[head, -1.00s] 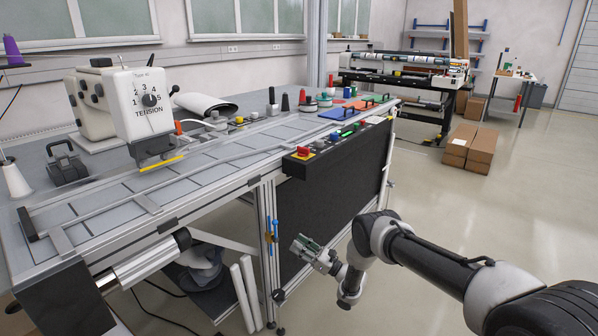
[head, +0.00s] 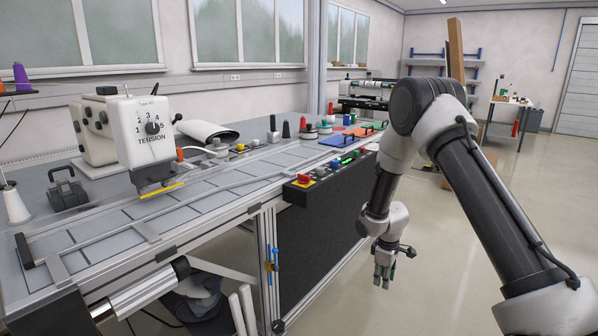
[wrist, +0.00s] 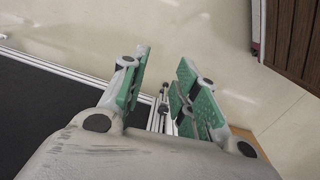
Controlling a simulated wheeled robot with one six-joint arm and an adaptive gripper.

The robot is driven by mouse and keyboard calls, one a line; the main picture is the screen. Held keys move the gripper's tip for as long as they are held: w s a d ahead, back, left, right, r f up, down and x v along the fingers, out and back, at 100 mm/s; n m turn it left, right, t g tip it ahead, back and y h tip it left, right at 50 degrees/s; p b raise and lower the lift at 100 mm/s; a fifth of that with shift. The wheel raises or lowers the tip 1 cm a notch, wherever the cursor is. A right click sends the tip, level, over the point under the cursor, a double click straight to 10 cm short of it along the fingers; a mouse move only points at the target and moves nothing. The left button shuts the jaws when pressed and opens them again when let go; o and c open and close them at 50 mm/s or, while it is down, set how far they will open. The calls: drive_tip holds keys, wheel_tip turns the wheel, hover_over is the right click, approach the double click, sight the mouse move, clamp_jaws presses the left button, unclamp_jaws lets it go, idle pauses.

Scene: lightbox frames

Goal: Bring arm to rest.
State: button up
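My arm rises from the lower right of the head view, bends at a high elbow and hangs down at the wrist. My gripper (head: 383,278) points down over the floor, to the right of the workbench's black side panel and apart from it. In the wrist view the green-padded fingers (wrist: 160,92) stand apart with a gap between them. Nothing is held; through the gap I see only a metal rail and floor.
The sewing workbench (head: 215,186) fills the left, with a white sewing machine (head: 140,130) and a control panel with a red button (head: 305,179). Open floor (head: 440,290) lies around my gripper. A small table (head: 508,101) stands at the back right. A brown slatted thing (wrist: 294,40) shows in the wrist view.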

drive_tip(key=s+d+r+m+t, duration=0.1)
drive_tip(key=s+d+r+m, duration=0.1)
drive_tip(key=s+r, duration=0.9)
drive_tip(key=s+d+r+m+t, duration=0.1)
drive_tip(key=s+d+r+m, duration=0.2)
drive_tip(key=s+r, duration=0.9)
drive_tip(key=s+d+r+m+t, duration=0.1)
drive_tip(key=s+d+r+m, duration=0.2)
drive_tip(key=s+r, duration=0.9)
wheel_tip(320, 180, up, 6)
drive_tip(key=m, duration=0.2)
drive_tip(key=shift+d+m+t+y, duration=0.15)
drive_tip(key=shift+m+t+y, duration=0.15)
drive_tip(key=shift+m, duration=0.1)
